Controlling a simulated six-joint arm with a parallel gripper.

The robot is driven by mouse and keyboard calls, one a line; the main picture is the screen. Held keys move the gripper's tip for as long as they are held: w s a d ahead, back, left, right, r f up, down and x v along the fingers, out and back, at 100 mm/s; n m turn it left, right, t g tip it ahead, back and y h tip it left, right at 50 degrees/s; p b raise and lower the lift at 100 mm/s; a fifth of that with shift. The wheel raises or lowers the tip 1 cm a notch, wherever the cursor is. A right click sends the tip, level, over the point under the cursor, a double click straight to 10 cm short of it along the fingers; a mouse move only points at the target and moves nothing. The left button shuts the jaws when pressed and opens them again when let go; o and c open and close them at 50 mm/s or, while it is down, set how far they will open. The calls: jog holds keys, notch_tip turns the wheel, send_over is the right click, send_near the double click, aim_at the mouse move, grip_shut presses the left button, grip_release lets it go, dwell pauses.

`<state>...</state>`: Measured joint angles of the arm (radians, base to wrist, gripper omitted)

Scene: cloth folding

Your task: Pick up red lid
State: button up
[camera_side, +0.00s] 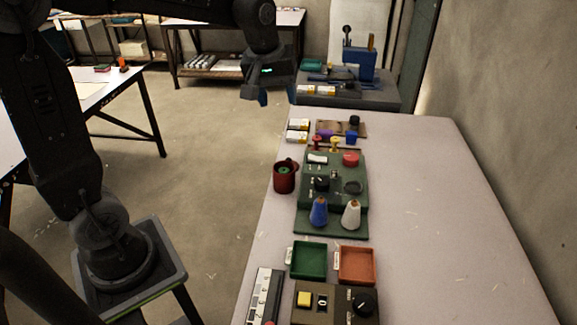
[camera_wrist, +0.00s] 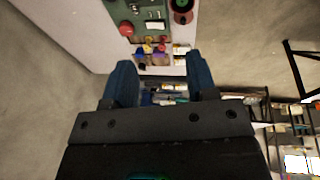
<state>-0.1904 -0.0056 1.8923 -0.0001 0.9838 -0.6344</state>
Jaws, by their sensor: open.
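A round red piece that looks like the red lid (camera_side: 350,159) sits on the far right part of the green panel (camera_side: 312,192). In the wrist view the red lid (camera_wrist: 126,29) shows at upper left, beyond the left finger. My gripper (camera_side: 258,96) is raised in the air off the table's far left corner, well away from the red lid. In the wrist view my gripper (camera_wrist: 160,66) has its two blue fingers spread, with nothing held between them.
A dark red mug (camera_side: 284,178) stands left of the panel. Blue (camera_side: 319,212) and white (camera_side: 351,215) cones stand at its near end. Green (camera_side: 309,261) and orange (camera_side: 357,265) trays are nearer. Small boxes lie beyond the panel. The table's right side (camera_side: 440,220) is clear.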

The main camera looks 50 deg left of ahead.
jog(key=w+a+f+n+g, duration=0.1)
jog(key=w+a+f+n, duration=0.4)
jog(key=w+a+f, duration=0.3)
jog(key=n+g, duration=0.2)
jog(key=n, duration=0.4)
send_over(288, 159)
notch_tip(288, 159, down, 12)
jog(key=shift+n+h, duration=0.3)
notch_tip(288, 159, down, 8)
jog(key=shift+a+r, duration=0.1)
jog(key=shift+a, duration=0.05)
jog(key=shift+f, duration=3.15)
jog(key=shift+c, duration=0.4)
grip_shut()
